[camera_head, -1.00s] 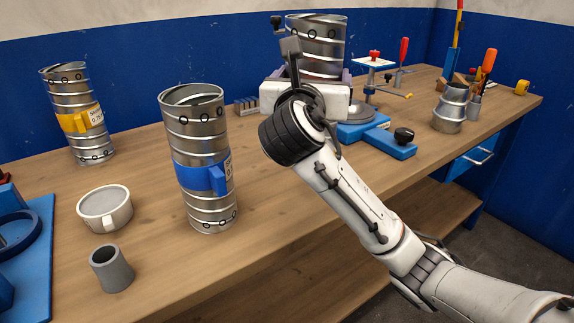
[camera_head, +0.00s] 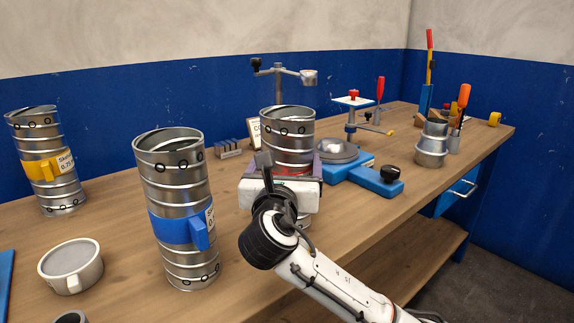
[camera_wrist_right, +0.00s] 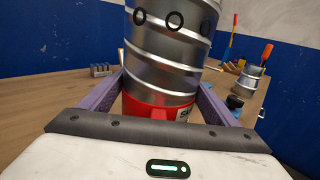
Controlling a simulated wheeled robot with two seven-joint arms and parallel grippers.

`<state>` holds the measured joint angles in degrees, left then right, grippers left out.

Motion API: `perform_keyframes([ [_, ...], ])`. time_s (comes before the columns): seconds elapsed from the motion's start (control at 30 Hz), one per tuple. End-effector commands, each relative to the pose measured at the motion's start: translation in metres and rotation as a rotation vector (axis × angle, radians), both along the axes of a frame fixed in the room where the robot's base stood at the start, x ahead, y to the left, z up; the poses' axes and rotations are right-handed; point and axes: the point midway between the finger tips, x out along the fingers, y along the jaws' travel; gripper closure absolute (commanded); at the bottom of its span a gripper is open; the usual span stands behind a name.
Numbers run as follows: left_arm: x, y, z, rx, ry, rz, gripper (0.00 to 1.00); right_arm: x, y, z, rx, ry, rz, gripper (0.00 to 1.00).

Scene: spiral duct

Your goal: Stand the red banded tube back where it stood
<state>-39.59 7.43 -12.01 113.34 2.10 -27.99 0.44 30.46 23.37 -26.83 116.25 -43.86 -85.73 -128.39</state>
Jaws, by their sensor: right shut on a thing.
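The red banded tube (camera_head: 288,135) is a silver spiral duct, upright in the head view. My right gripper (camera_head: 290,166) is shut on it, with purple fingers on both sides at the band. In the right wrist view the tube (camera_wrist_right: 165,65) stands between the fingers of the gripper (camera_wrist_right: 160,100), and its red band (camera_wrist_right: 150,108) shows low between them. A bit of the tube's lower end shows under the gripper in the head view. I cannot tell whether it touches the table. My left gripper is not in view.
A blue banded tube (camera_head: 178,215) stands left of the held tube on the wooden bench (camera_head: 120,230). A yellow banded tube (camera_head: 46,162) stands farther left. A lamp-like stand (camera_head: 278,85) and a blue device (camera_head: 375,181) are close behind and right. A white cup (camera_head: 71,267) is front left.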

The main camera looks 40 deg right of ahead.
Motion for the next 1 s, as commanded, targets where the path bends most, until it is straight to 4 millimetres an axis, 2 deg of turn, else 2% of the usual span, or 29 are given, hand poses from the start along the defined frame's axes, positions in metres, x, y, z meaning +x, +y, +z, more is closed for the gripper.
perform_keyframes([
  [0.27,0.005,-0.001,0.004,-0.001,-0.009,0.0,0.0,0.0,0.0,0.001,-0.001,-0.004,-0.001,0.53],
  [0.3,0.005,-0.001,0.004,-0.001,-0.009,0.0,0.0,0.0,0.0,-0.001,0.0,-0.001,-0.001,0.14],
  [0.4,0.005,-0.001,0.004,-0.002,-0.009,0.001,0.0,0.0,0.0,-0.001,0.0,-0.001,-0.001,0.0],
  [0.73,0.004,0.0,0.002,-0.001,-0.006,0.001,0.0,-0.004,0.004,0.002,0.001,-0.002,0.001,0.0],
  [0.87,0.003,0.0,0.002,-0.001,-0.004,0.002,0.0,-0.02,0.018,0.002,0.003,-0.001,0.004,0.0],
  [1.0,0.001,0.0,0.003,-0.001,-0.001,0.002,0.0,-0.043,0.039,0.002,0.004,-0.002,0.005,0.0],
])
